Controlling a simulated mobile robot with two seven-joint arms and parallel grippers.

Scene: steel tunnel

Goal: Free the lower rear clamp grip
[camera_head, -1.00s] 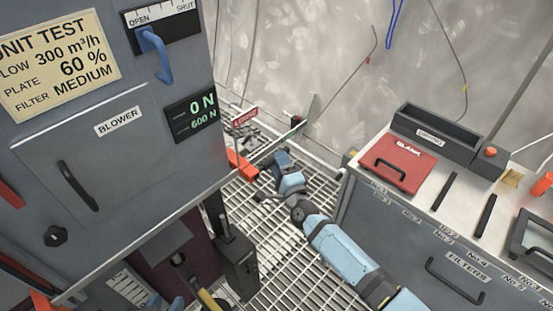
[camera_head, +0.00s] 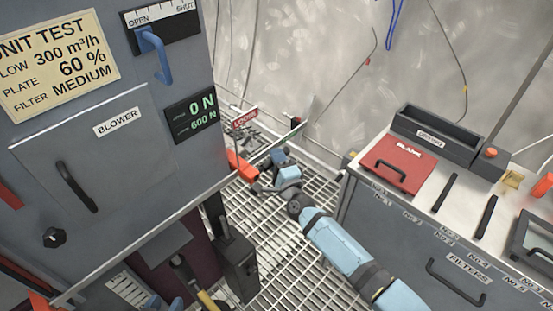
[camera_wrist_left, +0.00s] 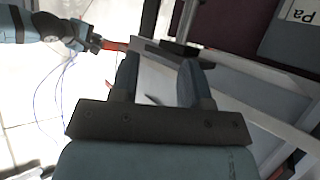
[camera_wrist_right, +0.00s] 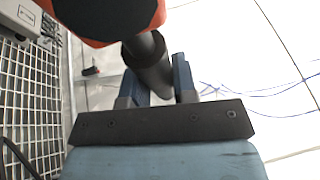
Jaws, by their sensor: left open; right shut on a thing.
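An orange-red clamp part (camera_head: 240,165) shows low behind the blower cabinet in the head view. My right gripper (camera_wrist_right: 158,82) is shut on the black cylindrical grip (camera_wrist_right: 150,60) below the orange-red clamp body (camera_wrist_right: 103,37) in the right wrist view. In the head view, my right arm reaches down to the cabinet's rear corner, and the cabinet edge partly hides the clamp. My left gripper (camera_wrist_left: 160,78) is open in the left wrist view, with a dark bar (camera_wrist_left: 183,45) and a pale panel edge beyond its fingers. The orange-red part also shows there (camera_wrist_left: 116,45), at my right gripper.
The grey blower cabinet (camera_head: 140,165) fills the left, with a display reading 0 N and 600 N (camera_head: 191,112). A red sign (camera_head: 245,118) stands behind it. A filter bench (camera_head: 400,215) with a red case (camera_head: 398,163) bounds the right. Grating floor (camera_head: 300,265) lies between.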

